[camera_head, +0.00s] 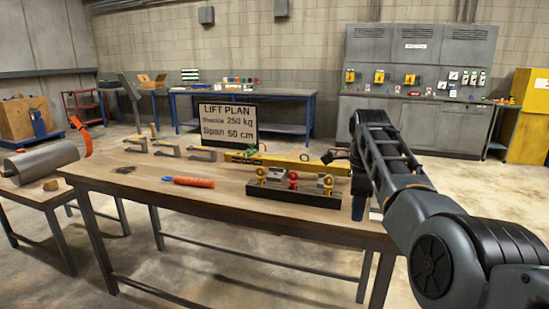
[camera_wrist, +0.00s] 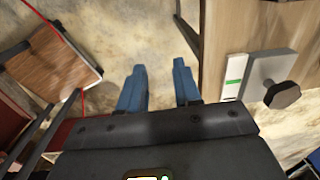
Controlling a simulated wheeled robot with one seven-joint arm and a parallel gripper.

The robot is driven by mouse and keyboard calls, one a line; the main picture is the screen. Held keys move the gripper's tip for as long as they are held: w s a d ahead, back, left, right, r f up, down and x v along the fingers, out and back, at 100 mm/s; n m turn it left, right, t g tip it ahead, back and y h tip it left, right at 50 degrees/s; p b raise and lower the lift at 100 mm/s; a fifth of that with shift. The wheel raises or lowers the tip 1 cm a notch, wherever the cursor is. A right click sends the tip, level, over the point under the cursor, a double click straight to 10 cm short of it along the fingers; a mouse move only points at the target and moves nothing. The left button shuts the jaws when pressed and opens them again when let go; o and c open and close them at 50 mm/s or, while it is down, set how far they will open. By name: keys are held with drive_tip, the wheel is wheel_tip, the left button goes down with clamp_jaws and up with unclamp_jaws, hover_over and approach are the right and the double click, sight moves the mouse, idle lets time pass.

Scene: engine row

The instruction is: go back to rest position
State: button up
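My gripper (camera_wrist: 160,80) shows in the wrist view with its two blue fingers apart. Nothing is between them, only bare floor beyond. In the head view my dark arm reaches in from the right. The blue fingers (camera_head: 359,206) hang at its end, by the right end of the wooden table (camera_head: 120,186). The table's edge also shows at the right of the wrist view (camera_wrist: 228,30). The gripper's contact with the table cannot be told.
A side table with a grey cylinder (camera_head: 42,162) stands left. Floor is open behind.

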drive_tip(key=s+d+f+n+t, duration=0.1)
drive_tip(key=s+f, duration=0.2)
drive_tip(key=f, duration=0.5)
drive_tip(key=s+d+f+n+t+h, duration=0.1)
drive_tip(key=s+d+f+n, duration=0.1)
drive_tip(key=f, duration=0.6)
drive_tip(key=s+d+f+n+t, duration=0.1)
drive_tip(key=s+f, duration=0.2)
drive_tip(key=f, duration=0.5)
drive_tip(key=s+d+f+n+t, duration=0.1)
drive_tip(key=s+f+n+t, duration=0.15)
drive_tip(key=s+f, duration=0.45)
drive_tip(key=s+d+f+n+t, duration=0.1)
drive_tip(key=s+f+n+t, duration=0.2)
drive_tip(key=s, duration=0.9)
drive_tip(key=s+a+r+n+t, duration=0.1)
drive_tip(key=s+r+n, duration=0.2)
drive_tip(key=s, duration=0.7)
drive_tip(key=s+a+r+n+t, duration=0.1)
drive_tip(key=s+r+n, duration=0.25)
drive_tip(key=s, duration=0.75)
drive_tip(key=s+a+r+n+t, duration=0.1)
drive_tip(key=s+r+n+t, duration=0.1)
drive_tip(key=s+r, duration=0.5)
drive_tip(key=s+a+r+n+t+y, duration=0.1)
drive_tip(key=s+r, duration=0.6)
drive_tip(key=r, duration=0.8)
drive_tip(key=shift+s+a+n+t, duration=0.2)
drive_tip(key=shift+a+n+t, duration=0.4)
drive_tip(key=shift+n, duration=0.5)
